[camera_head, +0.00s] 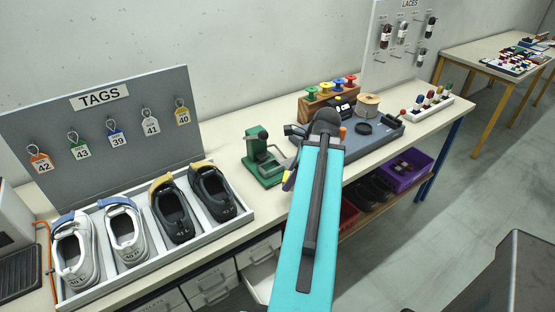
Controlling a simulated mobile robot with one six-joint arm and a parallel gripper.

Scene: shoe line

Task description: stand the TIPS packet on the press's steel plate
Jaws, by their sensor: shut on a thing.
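The green press (262,158) stands on the bench left of my teal arm. Its steel plate (268,168) shows as a small pale area low on the press, with nothing seen standing on it. My arm rises through the middle of the view and covers part of the bench. I cannot make out my gripper; it seems hidden behind the arm. A small dark and yellow piece shows at the arm's left edge, too little to identify. I cannot make out the TIPS packet.
A tray (250,213) of shoes lies left of the press, before the TAGS board (95,125). A grey mat (375,138) with a spool (368,105) lies to the right, near a spool rack (325,98). A drawer (262,275) is open below. Bare bench shows around the press.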

